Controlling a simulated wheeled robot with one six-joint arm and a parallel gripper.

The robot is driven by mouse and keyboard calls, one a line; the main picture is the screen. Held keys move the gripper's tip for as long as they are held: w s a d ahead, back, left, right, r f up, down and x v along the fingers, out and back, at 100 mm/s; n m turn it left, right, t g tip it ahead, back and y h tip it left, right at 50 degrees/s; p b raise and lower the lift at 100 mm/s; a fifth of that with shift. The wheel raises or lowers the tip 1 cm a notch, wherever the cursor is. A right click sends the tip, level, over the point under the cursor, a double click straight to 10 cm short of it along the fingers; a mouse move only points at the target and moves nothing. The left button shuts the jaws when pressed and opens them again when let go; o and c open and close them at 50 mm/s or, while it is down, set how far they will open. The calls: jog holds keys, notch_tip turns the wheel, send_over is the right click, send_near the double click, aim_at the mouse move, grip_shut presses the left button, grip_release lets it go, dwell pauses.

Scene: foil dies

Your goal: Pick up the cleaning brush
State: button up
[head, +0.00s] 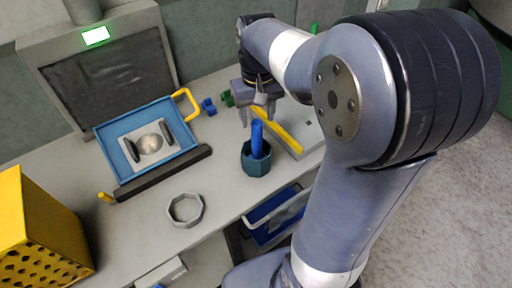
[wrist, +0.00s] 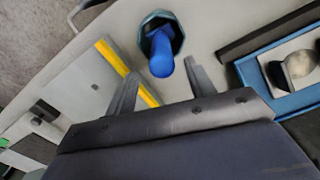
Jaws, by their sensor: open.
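A blue cylindrical handle, which looks like the cleaning brush (head: 257,138), stands upright in a dark teal faceted cup (head: 256,165) on the bench. Its lower end is hidden inside the cup. In the wrist view the brush (wrist: 161,55) shows end-on, with the cup (wrist: 172,22) around it. My gripper (head: 258,118) is open and points down, just above and around the top of the brush in the head view. In the wrist view my gripper (wrist: 158,85) has its two fingers apart, with the brush beyond and between them. I cannot tell whether they touch it.
A blue tray (head: 103,146) with a plate in it lies left, behind a dark bar (head: 165,173). A grey ring (head: 185,209) lies in front. A pale panel with a yellow strip (head: 281,130) is right of the cup. A yellow perforated box (head: 38,235) stands at far left.

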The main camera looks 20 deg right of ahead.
aim_at(257, 131)
jog(key=f, duration=0.5)
jog(key=shift+s+a+f, duration=0.15)
jog(key=shift+s+a, duration=0.05)
jog(key=shift+s, duration=0.1)
jog(key=c, duration=1.1)
